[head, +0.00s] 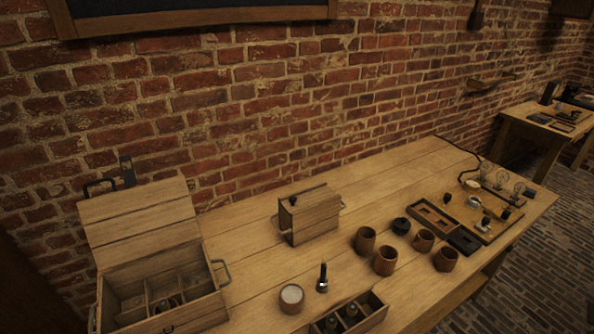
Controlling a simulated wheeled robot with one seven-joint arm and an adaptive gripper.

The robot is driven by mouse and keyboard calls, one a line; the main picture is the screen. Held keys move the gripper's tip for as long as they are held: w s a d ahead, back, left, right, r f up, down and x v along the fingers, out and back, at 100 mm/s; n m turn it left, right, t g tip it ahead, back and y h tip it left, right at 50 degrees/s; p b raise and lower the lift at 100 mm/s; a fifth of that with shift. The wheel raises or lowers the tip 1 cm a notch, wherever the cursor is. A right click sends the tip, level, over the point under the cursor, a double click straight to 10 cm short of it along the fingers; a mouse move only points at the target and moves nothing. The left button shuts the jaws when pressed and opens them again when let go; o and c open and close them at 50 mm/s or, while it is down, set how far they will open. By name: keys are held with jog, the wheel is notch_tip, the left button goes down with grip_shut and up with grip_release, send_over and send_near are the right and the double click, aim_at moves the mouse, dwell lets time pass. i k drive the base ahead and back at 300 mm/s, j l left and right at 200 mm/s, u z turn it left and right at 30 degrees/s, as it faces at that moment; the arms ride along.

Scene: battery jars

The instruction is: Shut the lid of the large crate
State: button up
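The large crate (207,312) stands at the left end of the wooden table. Its plank lid (140,218) is open, raised at the back of the crate with its broad inner face toward me. Dividers split the inside into compartments, and a dark round thing shows in one of them; the rest is too dim to tell. A metal handle (222,272) sticks out from the crate's right side. A dark metal fitting (127,171) shows at the lid's top edge. My gripper is not in this view.
A smaller closed wooden box (309,218) stands right of the crate. A white-topped jar (291,298), a dark upright tool (322,279) and a divided tray (376,312) are near the front. Several brown cups (385,261) stand farther right. The brick wall is close behind.

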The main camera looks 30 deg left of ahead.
aim_at(106, 231)
jog(key=u, duration=1.65)
jog(key=k+j+z, duration=0.15)
jog(key=j, duration=0.35)
jog(key=k+j+z, duration=0.15)
jog(key=k+j, duration=0.2)
jog(key=k+j+z, duration=0.15)
jog(key=j, duration=0.4)
jog(key=i+j+z, duration=0.1)
jog(key=j+z, duration=0.2)
jog(key=j, duration=0.7)
jog(key=i+j+z, duration=0.1)
jog(key=i+j, duration=0.25)
jog(key=j, duration=0.1)
